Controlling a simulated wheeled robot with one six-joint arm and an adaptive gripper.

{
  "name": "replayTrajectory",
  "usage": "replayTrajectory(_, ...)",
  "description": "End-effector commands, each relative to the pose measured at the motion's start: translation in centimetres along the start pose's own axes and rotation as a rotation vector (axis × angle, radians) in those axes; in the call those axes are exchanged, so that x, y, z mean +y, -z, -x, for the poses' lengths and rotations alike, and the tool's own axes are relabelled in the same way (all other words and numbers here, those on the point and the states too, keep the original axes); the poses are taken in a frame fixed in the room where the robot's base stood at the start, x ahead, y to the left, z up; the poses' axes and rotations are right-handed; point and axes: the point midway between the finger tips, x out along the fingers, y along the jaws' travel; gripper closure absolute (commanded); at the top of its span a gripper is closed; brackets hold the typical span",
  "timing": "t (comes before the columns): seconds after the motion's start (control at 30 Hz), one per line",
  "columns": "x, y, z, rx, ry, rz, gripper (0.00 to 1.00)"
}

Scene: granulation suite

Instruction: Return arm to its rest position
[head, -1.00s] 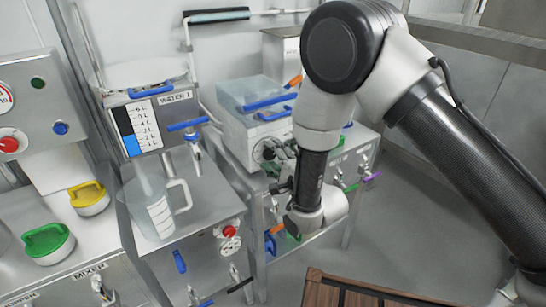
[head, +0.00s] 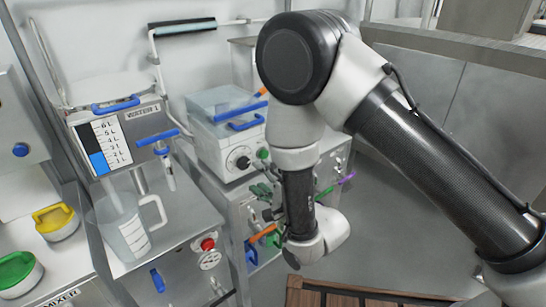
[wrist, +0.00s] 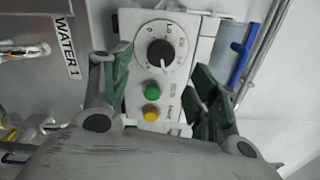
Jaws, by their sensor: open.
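My gripper shows in the wrist view (wrist: 160,90) with its two green-padded fingers spread wide apart and nothing between them. Beyond the fingers is a white control panel (wrist: 133,50) with a black dial (wrist: 160,53), a green button (wrist: 153,88) and a yellow button (wrist: 152,114). In the head view my arm bends down in the middle, and my gripper (head: 263,200) is partly hidden by my wrist. It is in front of the white machine with the dial (head: 240,160). I cannot tell the exact gap between them.
A clear measuring jug (head: 128,228) stands on the steel stand below the WATER 1 gauge (head: 105,145). Yellow (head: 56,221) and green (head: 16,272) lids lie at left. A brown slatted wooden item (head: 345,296) is at the bottom. Floor to the right is open.

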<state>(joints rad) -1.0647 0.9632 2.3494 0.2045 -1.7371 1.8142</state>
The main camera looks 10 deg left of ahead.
Motion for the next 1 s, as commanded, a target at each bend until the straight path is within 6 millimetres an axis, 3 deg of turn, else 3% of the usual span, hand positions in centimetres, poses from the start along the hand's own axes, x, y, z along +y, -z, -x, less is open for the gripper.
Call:
replayTrajectory(0.13,0.5,0.1,0.0,0.004,-0.021,0.071,0.4)
replayTrajectory(0.27,6.1,1.3,0.8,0.016,-0.268,0.3,0.4)
replayTrajectory(0.4,13.9,2.8,5.5,-0.08,-0.688,0.601,0.4)
replayTrajectory(0.5,14.9,3.6,9.0,-0.209,-0.931,0.775,0.4)
replayTrajectory(0.57,14.0,4.5,11.1,-0.29,-1.055,0.856,0.4)
replayTrajectory(0.67,10.5,6.3,14.9,-0.44,-1.229,0.955,0.4)
replayTrajectory(0.8,3.3,9.0,20.8,-0.637,-1.394,1.02,0.4)
replayTrajectory(1.0,-7.3,11.8,29.5,-0.799,-1.493,1.026,0.4)
